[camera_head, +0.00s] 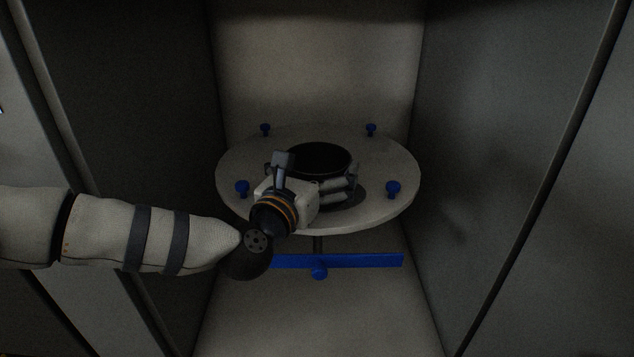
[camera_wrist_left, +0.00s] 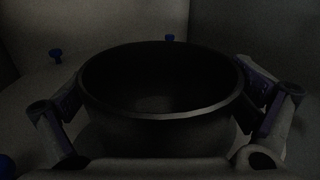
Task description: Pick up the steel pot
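The steel pot (camera_head: 319,157), round and dark, stands upright on the pale round table in the head view. In the left wrist view the pot (camera_wrist_left: 160,125) fills the middle, and its open top shows a dark inside. My left gripper (camera_head: 312,176) is at the pot's near left side. In the left wrist view my left gripper (camera_wrist_left: 160,85) has one finger on each side of the pot, both very close to its wall. I cannot tell whether the pads press on it. The far fingertips are partly hidden. My right gripper is not in view.
The round table (camera_head: 239,165) has several blue knobs, such as the front right one (camera_head: 393,188), near its rim. A blue bar (camera_head: 365,260) sits below it. Grey walls enclose the table at the left, right (camera_head: 510,120) and back. The right part of the tabletop is clear.

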